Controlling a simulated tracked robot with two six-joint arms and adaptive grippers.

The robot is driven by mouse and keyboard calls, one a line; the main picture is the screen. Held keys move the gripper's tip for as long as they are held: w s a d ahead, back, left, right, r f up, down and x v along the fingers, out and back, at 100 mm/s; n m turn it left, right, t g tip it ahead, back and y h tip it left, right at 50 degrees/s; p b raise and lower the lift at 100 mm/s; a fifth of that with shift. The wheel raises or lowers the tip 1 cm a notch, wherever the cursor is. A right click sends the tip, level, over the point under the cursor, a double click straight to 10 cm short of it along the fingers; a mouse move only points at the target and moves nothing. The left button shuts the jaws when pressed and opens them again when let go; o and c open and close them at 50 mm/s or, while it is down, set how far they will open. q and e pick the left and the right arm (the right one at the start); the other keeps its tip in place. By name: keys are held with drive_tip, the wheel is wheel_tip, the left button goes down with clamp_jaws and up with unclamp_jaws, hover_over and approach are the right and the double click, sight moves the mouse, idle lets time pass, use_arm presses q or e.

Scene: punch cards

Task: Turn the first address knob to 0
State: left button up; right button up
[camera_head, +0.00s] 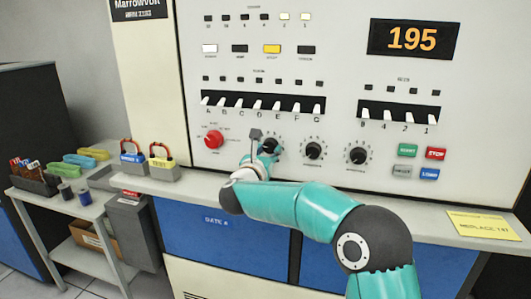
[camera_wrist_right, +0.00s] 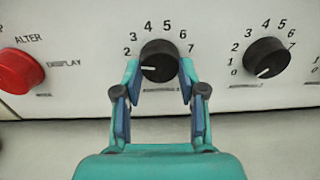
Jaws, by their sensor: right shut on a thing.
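The first address knob (camera_wrist_right: 159,60) is a round black dial on the white panel, between my fingertips in the right wrist view. Its white pointer line points left and slightly down, below the 2 mark. The lower digits of its scale are hidden behind my left-hand finger. My right gripper (camera_wrist_right: 159,82) is shut on this knob, one finger on each side. In the head view my right gripper (camera_head: 267,153) is at the panel and partly covers the knob (camera_head: 269,146). My left gripper is not in view.
A red knob (camera_head: 213,140) is left of the gripped knob; two black dials (camera_head: 314,150) (camera_head: 357,155) are to the right. The neighbouring dial (camera_wrist_right: 266,59) points near 0. The display (camera_head: 414,38) reads 195. A narrow ledge (camera_head: 190,187) runs below, with padlocks (camera_head: 162,167) at its left.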

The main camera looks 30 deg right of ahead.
drive_tip(key=shift+r, duration=0.1)
drive_tip(key=shift+d+n, duration=0.1)
drive_tip(key=shift+n, duration=0.3)
drive_tip(key=shift+b, duration=0.3)
drive_tip(key=shift+d+n+b, duration=0.1)
drive_tip(key=shift+n+b, duration=0.4)
drive_tip(key=shift+n, duration=0.5)
drive_tip(key=n, duration=0.2)
drive_tip(key=shift+r+n+b, duration=0.15)
drive_tip(key=shift+n+b, duration=0.15)
drive_tip(key=shift+b, duration=0.05)
drive_tip(key=n, duration=0.3)
drive_tip(key=shift+d+r, duration=0.1)
drive_tip(key=shift+n, duration=1.9)
drive_tip(key=shift+p, duration=0.3)
